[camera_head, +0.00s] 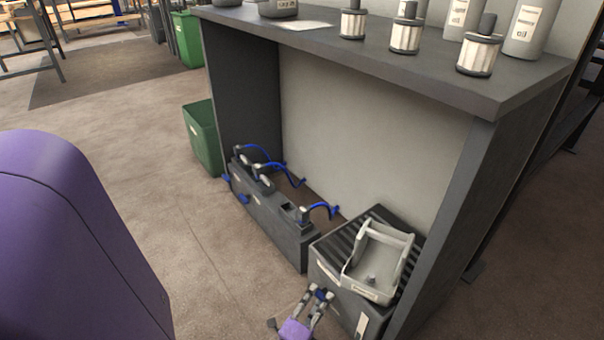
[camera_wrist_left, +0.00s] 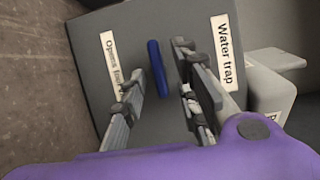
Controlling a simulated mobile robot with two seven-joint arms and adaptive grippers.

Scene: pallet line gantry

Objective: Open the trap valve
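The water trap is a dark grey box (camera_head: 330,270) at the bottom of the head view, with a ribbed top. Its face, labelled "Water trap", fills much of the left wrist view (camera_wrist_left: 190,22). A blue valve lever (camera_wrist_left: 158,68) stands on that face between two white labels. One label begins "Opens", with the rest partly covered by a finger. My left gripper (camera_wrist_left: 160,75) is open, with the lever between its fingers and a visible gap on each side. In the head view, my left gripper (camera_head: 314,298) is beside the box. My right gripper is out of view.
A light grey bracket-like part (camera_head: 378,262) sits on the box. A low dark unit with blue hoses (camera_head: 265,215) stands beyond it. A dark bench (camera_head: 400,65) carrying canisters overhangs both. A green bin (camera_head: 202,138) stands beside the bench. The floor (camera_head: 150,190) to the left is clear.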

